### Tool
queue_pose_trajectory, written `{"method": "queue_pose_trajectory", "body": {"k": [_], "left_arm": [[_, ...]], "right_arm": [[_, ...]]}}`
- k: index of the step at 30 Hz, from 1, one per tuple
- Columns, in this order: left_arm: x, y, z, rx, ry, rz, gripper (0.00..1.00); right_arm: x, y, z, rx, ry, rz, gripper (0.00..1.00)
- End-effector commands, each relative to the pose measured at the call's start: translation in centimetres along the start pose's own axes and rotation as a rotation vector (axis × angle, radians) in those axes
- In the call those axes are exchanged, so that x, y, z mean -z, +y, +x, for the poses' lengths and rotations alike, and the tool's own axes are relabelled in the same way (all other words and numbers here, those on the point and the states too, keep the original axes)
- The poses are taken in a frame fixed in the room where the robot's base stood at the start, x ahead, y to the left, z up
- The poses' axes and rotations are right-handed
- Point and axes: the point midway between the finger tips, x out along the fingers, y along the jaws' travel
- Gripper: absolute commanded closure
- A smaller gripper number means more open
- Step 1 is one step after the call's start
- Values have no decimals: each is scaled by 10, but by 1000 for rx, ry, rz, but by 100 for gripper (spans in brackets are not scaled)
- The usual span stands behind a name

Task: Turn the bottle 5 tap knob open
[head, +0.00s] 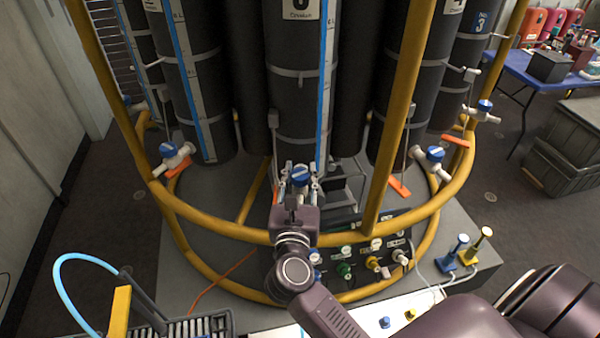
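A large black bottle (297,90) with a blue level strip hangs in the middle of the yellow frame. Its number label is cut by the top edge, so I cannot read the digit fully. The blue tap knob (302,175) is below this bottle. My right gripper (300,185) comes up from below, with thin fingers on either side of the knob. The fingers look apart, with the knob between them; contact cannot be told. The gripper body hides the lower part of the tap. My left gripper is not in view.
Yellow frame rails (205,213) ring the bottles. Other blue-knobbed taps are at left (168,149) and right (435,153). A valve panel (372,262) is right of my wrist. Grey crates (565,160) and a blue table (520,66) stand at right.

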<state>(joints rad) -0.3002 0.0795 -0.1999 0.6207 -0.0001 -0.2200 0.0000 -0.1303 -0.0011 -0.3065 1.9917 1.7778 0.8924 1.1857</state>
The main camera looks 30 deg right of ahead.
Motion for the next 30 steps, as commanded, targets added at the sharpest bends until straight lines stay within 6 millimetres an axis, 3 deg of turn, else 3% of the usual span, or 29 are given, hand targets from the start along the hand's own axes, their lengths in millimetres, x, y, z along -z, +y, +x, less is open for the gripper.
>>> {"method": "queue_pose_trajectory", "body": {"k": [4,14,30], "left_arm": [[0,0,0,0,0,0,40],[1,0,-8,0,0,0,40],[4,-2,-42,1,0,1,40]], "right_arm": [[0,0,0,0,0,0,94],[-2,-1,0,-58,0,-2,94],[-2,-1,0,-476,1,-7,94]]}}
